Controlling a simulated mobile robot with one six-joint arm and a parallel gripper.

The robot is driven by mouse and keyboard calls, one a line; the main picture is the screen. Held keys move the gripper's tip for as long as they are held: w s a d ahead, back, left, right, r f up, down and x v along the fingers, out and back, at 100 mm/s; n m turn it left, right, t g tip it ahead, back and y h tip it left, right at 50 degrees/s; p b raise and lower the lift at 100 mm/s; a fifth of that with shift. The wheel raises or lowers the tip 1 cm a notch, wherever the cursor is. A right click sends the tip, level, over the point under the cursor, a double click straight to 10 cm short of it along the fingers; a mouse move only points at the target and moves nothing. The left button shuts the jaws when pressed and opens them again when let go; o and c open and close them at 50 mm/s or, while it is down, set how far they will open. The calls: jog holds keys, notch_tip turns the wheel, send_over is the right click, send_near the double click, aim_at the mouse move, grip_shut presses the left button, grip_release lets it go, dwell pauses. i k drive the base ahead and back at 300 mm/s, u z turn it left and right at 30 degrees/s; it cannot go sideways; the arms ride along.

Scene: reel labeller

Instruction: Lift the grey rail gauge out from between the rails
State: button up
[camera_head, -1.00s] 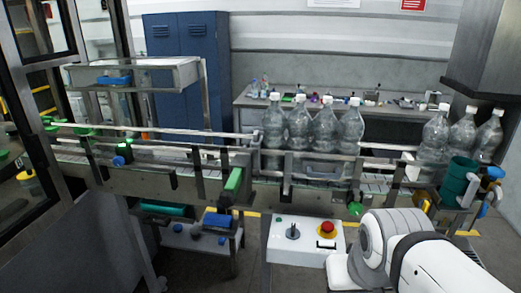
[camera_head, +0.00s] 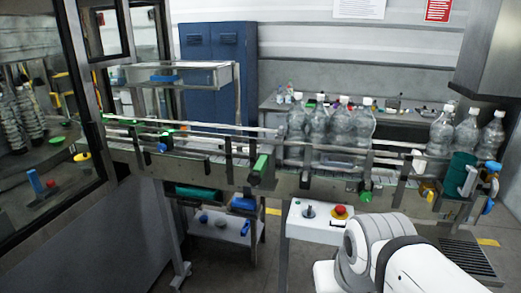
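The conveyor (camera_head: 215,165) runs across the view between metal guide rails (camera_head: 200,128). A small grey piece (camera_head: 338,163) shows low between the rails, below a row of clear bottles (camera_head: 330,125); it may be the grey rail gauge, but it is too small and partly covered by the front rail to be sure. My white arm reaches in from the bottom right, in front of the conveyor. My gripper is not in view, so I cannot see whether it holds anything.
A control box (camera_head: 318,228) with a red button (camera_head: 340,211) stands in front of the conveyor. A glass-walled machine (camera_head: 45,120) fills the left. Some floor is clear at the bottom right.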

aim_at(280, 149)
jog(key=u, duration=1.05)
jog(key=i, duration=2.05)
jog(key=z, duration=1.6)
jog(key=i, duration=0.5)
jog(key=z, duration=0.05)
